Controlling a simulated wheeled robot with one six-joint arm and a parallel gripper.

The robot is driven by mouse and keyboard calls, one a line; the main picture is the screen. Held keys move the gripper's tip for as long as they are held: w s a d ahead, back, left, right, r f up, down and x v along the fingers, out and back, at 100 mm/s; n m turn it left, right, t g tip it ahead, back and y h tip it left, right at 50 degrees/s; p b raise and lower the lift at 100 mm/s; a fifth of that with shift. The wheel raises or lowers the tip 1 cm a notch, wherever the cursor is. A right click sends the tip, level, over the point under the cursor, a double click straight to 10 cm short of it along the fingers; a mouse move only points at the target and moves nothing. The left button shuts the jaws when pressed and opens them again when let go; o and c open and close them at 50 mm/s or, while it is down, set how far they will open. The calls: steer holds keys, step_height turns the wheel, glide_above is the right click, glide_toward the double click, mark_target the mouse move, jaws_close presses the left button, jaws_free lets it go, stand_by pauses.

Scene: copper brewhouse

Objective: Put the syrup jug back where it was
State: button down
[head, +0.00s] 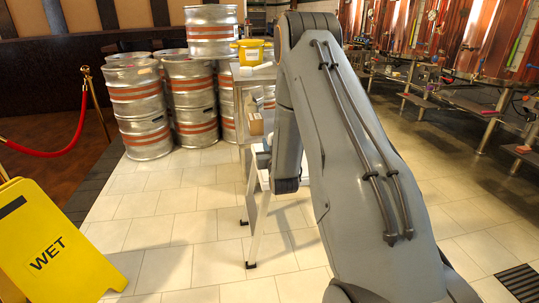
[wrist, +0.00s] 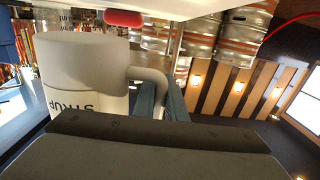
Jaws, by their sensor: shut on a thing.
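Whether the jug's base touches a surface is unclear. In the head view my arm hides the jug and most of the gripper.
A narrow shelved cart (head: 250,72) stands left of my arm, with a yellow tub (head: 251,52) and boxes. Steel kegs (head: 140,105) stand behind it. A yellow wet-floor sign (head: 55,250) is front left. Copper vessels (head: 455,40) line the right.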

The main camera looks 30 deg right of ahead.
steer(key=shift+f+b, duration=0.4)
steer(key=shift+f, duration=1.35)
steer(key=shift+f, duration=0.1)
steer(key=c, duration=1.8)
jaws_free()
